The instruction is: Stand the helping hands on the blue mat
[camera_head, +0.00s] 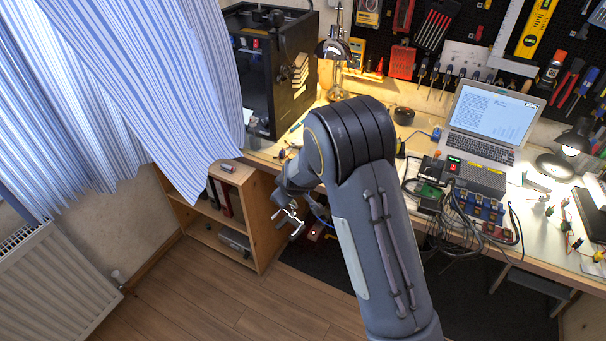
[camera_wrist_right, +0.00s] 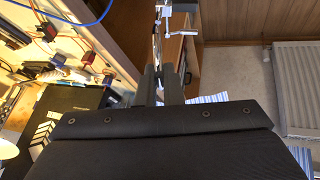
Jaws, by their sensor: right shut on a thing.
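My right gripper (camera_head: 291,192) hangs in front of the bench's left end, beside the low wooden shelf, partly hidden by my own arm. It is shut on the helping hands (camera_head: 291,218), a small silvery metal piece with thin jointed arms and clips, held in the air below the bench-top level. In the right wrist view the helping hands (camera_wrist_right: 168,18) stick out beyond the dark fingers of my right gripper (camera_wrist_right: 168,78). I cannot make out the blue mat in either view; my arm covers part of the bench top. My left gripper is not in view.
The bench holds a black boxy machine (camera_head: 272,75), a lamp (camera_head: 336,50), a laptop (camera_head: 492,118) and several electronics with cables (camera_head: 465,205). The low shelf (camera_head: 265,205) stands below, with a small cylinder (camera_head: 228,168) on top. A striped curtain (camera_head: 130,90) hangs at left.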

